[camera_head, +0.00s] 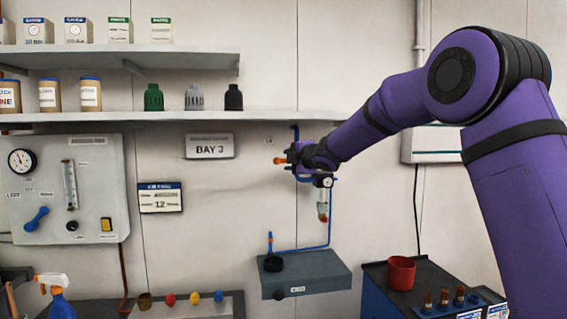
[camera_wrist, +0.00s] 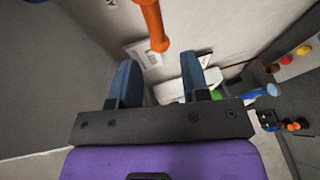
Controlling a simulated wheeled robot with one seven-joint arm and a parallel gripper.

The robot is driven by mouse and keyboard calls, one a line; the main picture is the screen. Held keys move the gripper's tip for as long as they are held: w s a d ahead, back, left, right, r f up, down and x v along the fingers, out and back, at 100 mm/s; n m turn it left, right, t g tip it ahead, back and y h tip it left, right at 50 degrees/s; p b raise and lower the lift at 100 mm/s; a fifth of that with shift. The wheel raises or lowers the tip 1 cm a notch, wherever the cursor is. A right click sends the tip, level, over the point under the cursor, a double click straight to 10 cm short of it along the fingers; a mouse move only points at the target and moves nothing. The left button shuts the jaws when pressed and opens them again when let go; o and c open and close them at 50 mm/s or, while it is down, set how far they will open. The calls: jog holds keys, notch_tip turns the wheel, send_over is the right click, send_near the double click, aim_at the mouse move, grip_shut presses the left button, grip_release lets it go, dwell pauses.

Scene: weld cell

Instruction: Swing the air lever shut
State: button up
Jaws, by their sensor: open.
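The orange lever (camera_head: 280,160) shows in the head view beside my gripper (camera_head: 297,156), on the blue air pipe (camera_head: 296,133) that runs down the wall. In the wrist view the orange lever (camera_wrist: 153,22) is a rod coming in from the top, its rounded end lying beyond the gap between my blue fingertips (camera_wrist: 157,62). My gripper is open, with nothing between its fingers. I cannot tell whether it touches the lever. The lever's pivot is hidden by my arm in the head view and is out of the wrist view.
A gauge and filter bowl (camera_head: 323,200) hang just below my gripper. A control panel (camera_head: 100,190) with a blue handle is at left. A long shelf (camera_head: 160,117) runs above. A red cup (camera_head: 400,272) stands on the cart at right.

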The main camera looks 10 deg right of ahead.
jog(key=shift+v, duration=2.05)
jog(key=s+d+r+m+g+h, duration=0.1)
jog(key=s+d+m+h, duration=0.4)
jog(key=s, duration=0.6)
jog(key=s+d+r+m+g+h, duration=0.15)
jog(key=s+d+m, duration=0.25)
jog(key=s+m, duration=0.5)
jog(key=s+f+m+g, duration=0.2)
jog(key=s+f, duration=0.2)
jog(key=s, duration=0.6)
jog(key=s+f+m+g, duration=0.2)
jog(key=s+f+m, duration=0.1)
jog(key=s, duration=0.8)
jog(key=s+f+m+g, duration=0.2)
jog(key=s+f, duration=0.3)
jog(key=s, duration=0.6)
jog(key=shift+s+d+f+m+g, duration=0.25)
jog(key=shift+d+f+m+g, duration=0.05)
jog(key=shift+f+m+g, duration=0.15)
